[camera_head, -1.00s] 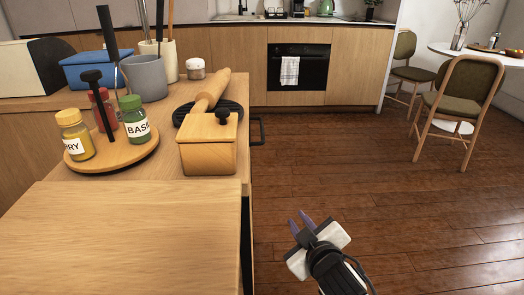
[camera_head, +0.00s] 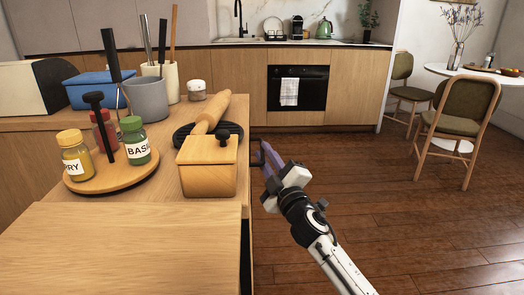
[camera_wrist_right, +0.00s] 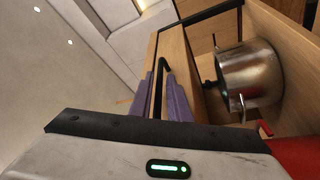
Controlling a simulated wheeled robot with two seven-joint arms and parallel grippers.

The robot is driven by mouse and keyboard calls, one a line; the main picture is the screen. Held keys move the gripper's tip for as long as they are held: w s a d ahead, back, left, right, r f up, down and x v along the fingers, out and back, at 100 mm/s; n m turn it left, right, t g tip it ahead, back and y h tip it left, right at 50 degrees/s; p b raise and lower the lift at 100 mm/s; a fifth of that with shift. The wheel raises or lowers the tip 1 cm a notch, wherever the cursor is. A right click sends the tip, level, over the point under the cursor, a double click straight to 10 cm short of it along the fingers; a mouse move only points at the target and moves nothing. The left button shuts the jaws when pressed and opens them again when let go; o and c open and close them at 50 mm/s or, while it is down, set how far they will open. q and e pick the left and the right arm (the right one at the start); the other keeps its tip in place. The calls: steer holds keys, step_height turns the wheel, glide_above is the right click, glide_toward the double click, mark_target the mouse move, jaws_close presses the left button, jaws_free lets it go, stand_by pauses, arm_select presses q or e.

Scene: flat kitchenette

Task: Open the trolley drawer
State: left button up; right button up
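The trolley is the wooden unit at the left, with a pale top (camera_head: 130,240). The drawer's black handle (camera_wrist_right: 164,70) shows in the right wrist view. My right gripper (camera_head: 265,152) is at the trolley's right side in the head view, beside the wooden box, and hides most of the handle. In the wrist view, the purple fingers of this gripper (camera_wrist_right: 160,95) lie on both sides of the handle bar. I cannot tell whether they press on it. My left gripper is out of view.
A wooden box (camera_head: 208,178), a rolling pin (camera_head: 211,114) and a round spice stand (camera_head: 110,180) with jars are on the trolley top. A metal pot (camera_wrist_right: 252,75) sits in a compartment beside the handle.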

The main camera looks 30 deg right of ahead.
steer(key=shift+x, duration=1.3)
jaws_close()
stand_by(0.5)
